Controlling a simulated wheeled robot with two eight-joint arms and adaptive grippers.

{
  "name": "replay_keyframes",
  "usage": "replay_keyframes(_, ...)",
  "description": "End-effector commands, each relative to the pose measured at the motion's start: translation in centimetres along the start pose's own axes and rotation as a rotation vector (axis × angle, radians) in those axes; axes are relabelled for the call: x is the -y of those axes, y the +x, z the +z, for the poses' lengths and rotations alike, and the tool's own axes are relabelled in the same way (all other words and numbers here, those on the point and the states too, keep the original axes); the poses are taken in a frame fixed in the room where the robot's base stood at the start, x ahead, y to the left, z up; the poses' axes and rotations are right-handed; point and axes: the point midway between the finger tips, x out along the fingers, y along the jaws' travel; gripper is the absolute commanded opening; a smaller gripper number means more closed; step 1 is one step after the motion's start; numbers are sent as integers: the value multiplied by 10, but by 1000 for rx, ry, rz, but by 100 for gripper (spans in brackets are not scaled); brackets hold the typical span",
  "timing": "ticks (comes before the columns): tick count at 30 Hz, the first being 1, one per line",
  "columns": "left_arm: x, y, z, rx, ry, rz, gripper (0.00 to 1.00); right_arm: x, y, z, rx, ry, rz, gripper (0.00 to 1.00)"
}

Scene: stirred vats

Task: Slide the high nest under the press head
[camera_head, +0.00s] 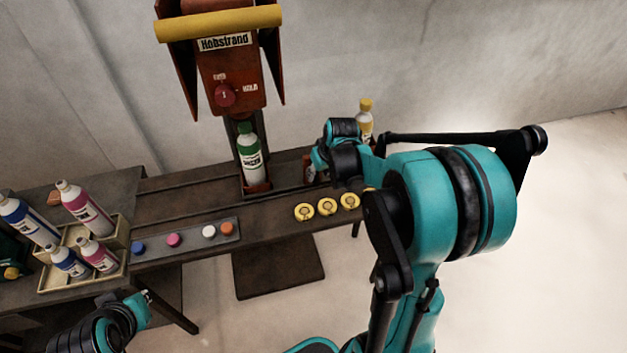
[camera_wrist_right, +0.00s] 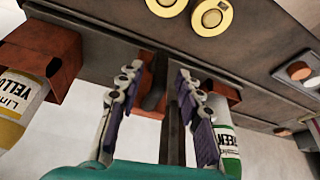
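The orange press (camera_head: 231,80), labelled Hobstrand, stands over a dark rail bench. A green-capped bottle (camera_head: 248,153) stands in an orange nest (camera_head: 258,188) below its head. A yellow-capped bottle (camera_head: 365,122) stands farther right, partly behind my right arm; the wrist view shows its orange nest (camera_wrist_right: 52,52) at left. I cannot tell from height which nest is the high one. My right gripper (camera_wrist_right: 155,80) is open, its fingers on either side of a dark bar by an orange part; contact is unclear. The green bottle also shows there (camera_wrist_right: 228,148). My left gripper (camera_head: 146,296) is low at left.
Yellow discs (camera_head: 327,207) lie along the bench's front. A grey strip (camera_head: 190,241) holds several coloured caps. A beige tray (camera_head: 120,272) with several bottles stands on the left table. The rail left of the press looks clear. My right arm covers the bench's right end.

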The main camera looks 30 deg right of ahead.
Motion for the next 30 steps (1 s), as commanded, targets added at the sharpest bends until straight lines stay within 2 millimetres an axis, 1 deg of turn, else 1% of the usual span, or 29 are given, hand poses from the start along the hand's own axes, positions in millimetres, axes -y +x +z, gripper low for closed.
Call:
replay_keyframes(1, 0, 5, 4, 0, 0, 0, 0, 0, 12, 1, 0, -1, 0, 36)
replay_keyframes(6, 0, 11, 8, 0, 0, 0, 0, 0, 31, 1, -1, -1, 0, 36)
replay_keyframes(10, 0, 12, 9, 0, 0, 0, 0, 0, 36, 0, -1, -1, 0, 36)
replay_keyframes(17, 0, 12, 8, 0, 0, 0, 0, 1, 36, 0, -1, -1, 0, 36)
replay_keyframes(20, 0, 12, 8, 0, 0, 0, 0, 1, 36, 0, -1, -1, 0, 12)
replay_keyframes(21, 0, 12, 8, 0, 0, 0, 0, 1, 36, 0, -1, -1, 0, 2)
replay_keyframes(22, 0, 12, 8, 0, 0, 0, 0, 1, 36, 0, -1, -1, 0, 0)
replay_keyframes(30, 0, 12, 8, 0, 0, 0, 0, 2, 36, 0, -1, -1, 0, 0)
